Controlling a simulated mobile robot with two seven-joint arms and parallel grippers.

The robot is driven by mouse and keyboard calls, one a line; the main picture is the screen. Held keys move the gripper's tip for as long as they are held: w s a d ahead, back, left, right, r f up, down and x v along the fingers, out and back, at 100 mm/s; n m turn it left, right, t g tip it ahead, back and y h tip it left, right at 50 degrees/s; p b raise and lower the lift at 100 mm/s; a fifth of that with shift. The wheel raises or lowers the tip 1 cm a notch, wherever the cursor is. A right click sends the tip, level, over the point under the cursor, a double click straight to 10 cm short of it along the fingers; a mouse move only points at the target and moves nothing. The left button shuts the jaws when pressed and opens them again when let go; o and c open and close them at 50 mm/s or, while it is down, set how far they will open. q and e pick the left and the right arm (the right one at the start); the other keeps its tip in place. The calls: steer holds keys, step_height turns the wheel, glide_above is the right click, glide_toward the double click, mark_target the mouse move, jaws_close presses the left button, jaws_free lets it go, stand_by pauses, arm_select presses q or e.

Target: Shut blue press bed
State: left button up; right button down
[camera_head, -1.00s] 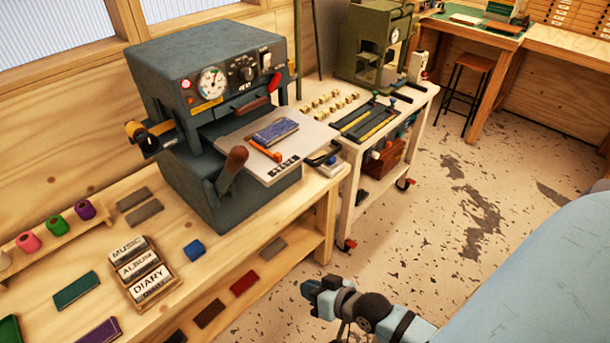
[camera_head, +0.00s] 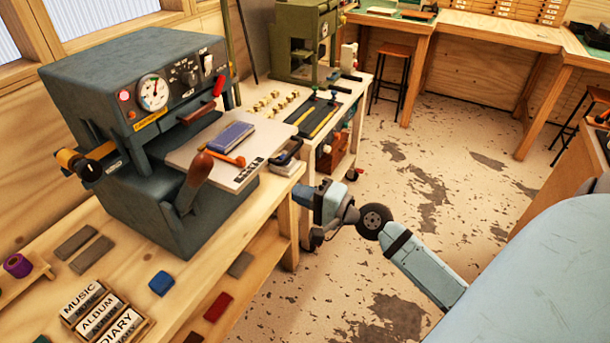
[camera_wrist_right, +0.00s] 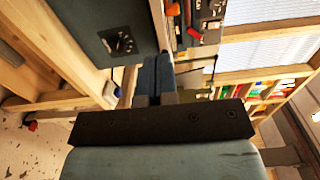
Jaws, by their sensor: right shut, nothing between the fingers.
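The blue-grey press (camera_head: 150,110) stands on the wooden bench, with a gauge and knobs on its front. Its light grey bed (camera_head: 205,152) sticks out of the front, with a black handle (camera_head: 287,153) at its outer edge. A blue book (camera_head: 230,138) and an orange-handled tool (camera_head: 226,158) lie on the bed. My right gripper (camera_head: 297,194) is shut and empty, below and just right of the handle, apparently apart from it. Its closed fingers (camera_wrist_right: 155,80) show in the right wrist view, where a dark press body fills the upper left. My left gripper is out of view.
A white cart (camera_head: 345,122) with gold pieces and black trays stands beyond, with a green press (camera_head: 305,40). Stamp blocks (camera_head: 97,310) sit on the bench. The floor at right is open.

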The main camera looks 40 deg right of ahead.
steer(key=p, duration=0.2)
glide_toward(215, 160)
steer(key=v, duration=0.3)
steer(key=shift+s+d+f, duration=0.3)
steer(key=shift+f, duration=0.05)
steer(key=shift+w+f, duration=0.1)
steer(key=x, duration=1.3)
steer(key=shift+w+a, duration=0.25)
steer(key=shift+w, duration=0.1)
steer(key=shift+s, duration=0.1)
